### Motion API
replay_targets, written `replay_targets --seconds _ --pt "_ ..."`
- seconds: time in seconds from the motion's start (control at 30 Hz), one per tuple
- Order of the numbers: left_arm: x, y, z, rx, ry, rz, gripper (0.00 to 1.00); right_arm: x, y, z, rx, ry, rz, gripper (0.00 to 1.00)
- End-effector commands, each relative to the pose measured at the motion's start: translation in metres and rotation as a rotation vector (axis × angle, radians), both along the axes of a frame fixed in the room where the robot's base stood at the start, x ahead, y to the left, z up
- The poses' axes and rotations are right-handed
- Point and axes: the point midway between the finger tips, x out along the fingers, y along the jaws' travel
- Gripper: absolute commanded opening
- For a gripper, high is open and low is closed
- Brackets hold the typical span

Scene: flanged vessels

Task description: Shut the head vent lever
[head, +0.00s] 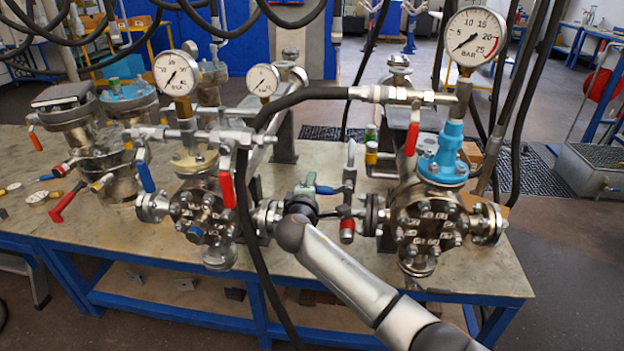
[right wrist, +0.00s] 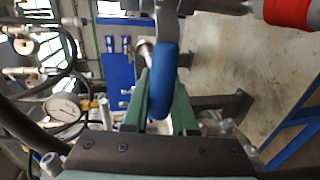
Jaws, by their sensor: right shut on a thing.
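My right gripper (head: 312,185) reaches in from the lower right to the valve piping between the two flanged vessels. In the right wrist view its green fingers (right wrist: 165,100) are shut on a blue lever (right wrist: 164,75), which stands upright in that picture. The lever's blue grip (head: 328,189) shows in the head view just right of the fingers. I see no label that says which lever is the head vent lever. My wrist hides part of the pipe behind it. My left gripper is not in view.
The left vessel (head: 200,212) and right vessel (head: 425,222) carry gauges and valves. A red-handled valve (head: 347,232) sits close right of my gripper. Red levers (head: 411,139) hang nearby. A black hose (head: 250,215) drops in front of the bench (head: 285,268).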

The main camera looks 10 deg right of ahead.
Motion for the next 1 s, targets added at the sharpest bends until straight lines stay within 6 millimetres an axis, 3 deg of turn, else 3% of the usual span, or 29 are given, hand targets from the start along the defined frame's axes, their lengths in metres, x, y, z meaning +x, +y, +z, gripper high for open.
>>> replay_targets --seconds 0.57,0.6,0.83,1.0 --pt "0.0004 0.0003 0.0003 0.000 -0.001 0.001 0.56 0.0002 -0.0013 -0.0031 -0.030 0.010 -0.002 0.00" --pt "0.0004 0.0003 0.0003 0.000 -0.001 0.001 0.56 0.0001 -0.0013 -0.0032 -0.030 0.010 -0.002 0.30" --pt "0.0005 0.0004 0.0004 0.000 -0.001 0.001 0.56 0.0001 -0.0010 -0.0029 -0.028 0.009 -0.001 0.56" --pt "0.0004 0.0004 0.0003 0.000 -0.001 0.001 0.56 0.0001 -0.0008 -0.0027 -0.028 0.008 -0.001 0.56"
